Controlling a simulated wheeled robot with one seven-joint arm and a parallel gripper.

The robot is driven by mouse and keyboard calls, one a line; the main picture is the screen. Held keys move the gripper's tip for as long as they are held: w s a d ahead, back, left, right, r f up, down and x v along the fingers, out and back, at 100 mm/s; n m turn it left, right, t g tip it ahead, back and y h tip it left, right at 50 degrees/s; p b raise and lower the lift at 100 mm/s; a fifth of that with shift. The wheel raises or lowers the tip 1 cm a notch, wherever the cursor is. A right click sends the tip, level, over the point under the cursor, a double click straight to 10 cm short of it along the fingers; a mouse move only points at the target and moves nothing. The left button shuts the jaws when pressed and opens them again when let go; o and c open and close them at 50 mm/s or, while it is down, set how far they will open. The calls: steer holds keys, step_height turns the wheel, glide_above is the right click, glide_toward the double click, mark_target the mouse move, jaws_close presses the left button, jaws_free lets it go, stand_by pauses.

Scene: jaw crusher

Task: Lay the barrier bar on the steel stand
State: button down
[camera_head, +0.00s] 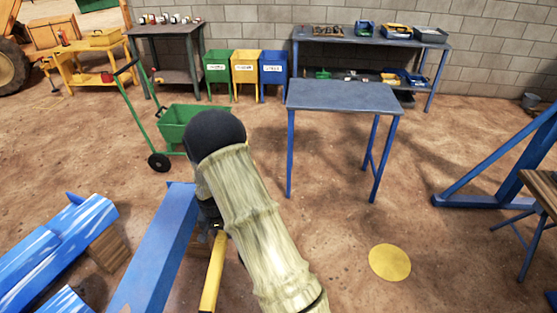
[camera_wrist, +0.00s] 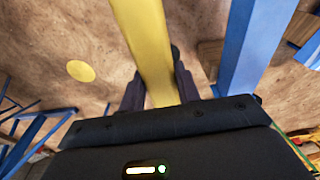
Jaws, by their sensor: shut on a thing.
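The yellow barrier bar (camera_head: 212,275) shows in the head view beside my arm, running down toward the bottom edge. In the wrist view the bar (camera_wrist: 146,35) runs from the top edge down between the two dark fingers of my gripper (camera_wrist: 158,88), which is shut on it. In the head view my gripper (camera_head: 212,222) is mostly hidden behind my pale arm. The steel stand (camera_head: 343,96), a grey-topped table with blue legs, stands beyond and to the right of my gripper. Its visible top is bare. The bar is apart from it.
A blue beam (camera_head: 152,250) lies close left of the bar. A green cart (camera_head: 190,122) stands behind my arm. A yellow disc (camera_head: 389,263) lies on the open floor right of my arm. A blue frame (camera_head: 500,175) stands at the right. A loaded workbench (camera_head: 365,39) lines the wall.

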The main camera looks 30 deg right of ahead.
steer(key=s+d+f+n, duration=0.6)
steer(key=shift+d+f+n+y, duration=0.15)
steer(key=shift+f+n+y, duration=0.15)
steer(key=shift+y, duration=0.1)
